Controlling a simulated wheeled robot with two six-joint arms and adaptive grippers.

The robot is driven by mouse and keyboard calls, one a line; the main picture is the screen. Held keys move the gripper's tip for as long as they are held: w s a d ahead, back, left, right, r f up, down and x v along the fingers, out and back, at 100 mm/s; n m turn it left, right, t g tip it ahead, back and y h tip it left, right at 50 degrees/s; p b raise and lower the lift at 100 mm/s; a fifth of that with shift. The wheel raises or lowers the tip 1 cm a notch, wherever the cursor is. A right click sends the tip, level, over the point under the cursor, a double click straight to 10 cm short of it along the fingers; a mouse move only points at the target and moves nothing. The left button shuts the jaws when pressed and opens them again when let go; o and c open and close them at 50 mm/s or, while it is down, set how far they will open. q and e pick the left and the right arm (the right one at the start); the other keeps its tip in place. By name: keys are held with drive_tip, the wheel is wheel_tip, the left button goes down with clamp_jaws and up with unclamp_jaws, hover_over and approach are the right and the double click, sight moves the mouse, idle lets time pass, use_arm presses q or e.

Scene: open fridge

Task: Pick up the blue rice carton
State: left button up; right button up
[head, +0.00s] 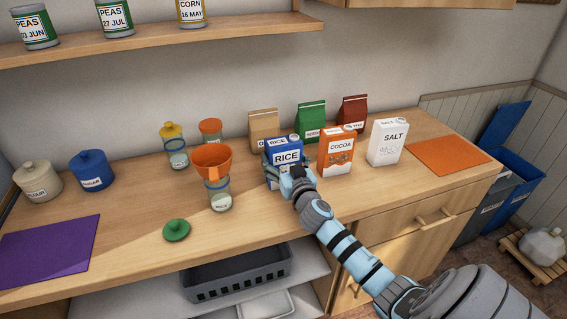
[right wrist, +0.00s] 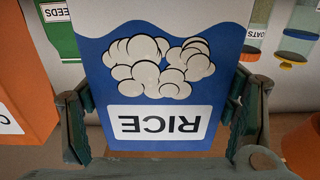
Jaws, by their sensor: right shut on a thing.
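The blue rice carton (head: 287,155) is upright at the counter's middle, left of the orange cocoa carton (head: 337,148). My right gripper (head: 287,171) is shut on the rice carton from the front, one finger at each side. In the right wrist view the carton (right wrist: 158,85) fills the space between the fingers of my right gripper (right wrist: 163,112), its label upside down. The carton's lower part is hidden behind the gripper in the head view, so I cannot tell whether it touches the counter. My left gripper is not in view.
A white salt carton (head: 387,143) stands right of the cocoa. Brown (head: 263,127), green (head: 311,120) and red (head: 352,113) bags stand behind. A jar with an orange funnel (head: 213,160) stands left. A green lid (head: 176,230) lies near the front edge. The wall shelf (head: 160,38) hangs above.

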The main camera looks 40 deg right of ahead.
sight(283, 141)
drive_tip(key=shift+r, duration=0.15)
drive_tip(key=shift+r+p, duration=0.3)
drive_tip(key=shift+r, duration=0.05)
wheel_tip(283, 141, up, 10)
drive_tip(key=p, duration=0.4)
drive_tip(key=shift+f, duration=0.25)
wheel_tip(283, 141, up, 10)
drive_tip(key=p, duration=0.2)
drive_tip(key=shift+f, duration=0.25)
